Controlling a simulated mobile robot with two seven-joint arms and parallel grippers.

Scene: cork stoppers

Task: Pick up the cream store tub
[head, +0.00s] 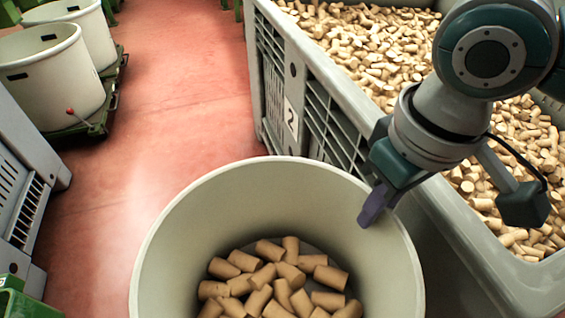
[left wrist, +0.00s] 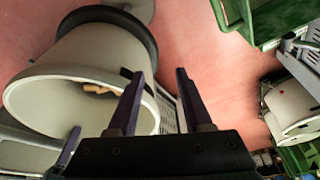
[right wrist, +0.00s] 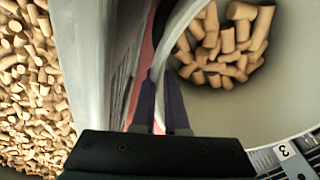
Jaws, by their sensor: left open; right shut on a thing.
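The cream tub (head: 165,250) stands at the bottom centre of the head view, with several corks (head: 275,285) in its bottom. My right gripper (head: 372,208) is at its right rim. In the right wrist view my right gripper (right wrist: 160,84) is shut on the wall of the tub (right wrist: 255,100), one finger on each side. In the left wrist view the tub (left wrist: 85,65) is on the left. My left gripper (left wrist: 160,74) is open and empty there, its fingers in front of the tub's side and the floor. It is not in the head view.
A grey crate (head: 340,85) marked 2, full of corks, stands close on the right under my right arm. Two other cream tubs (head: 50,80) stand on green carriers at the far left. A grey crate (head: 25,150) edges the left. Red floor (head: 180,110) between is clear.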

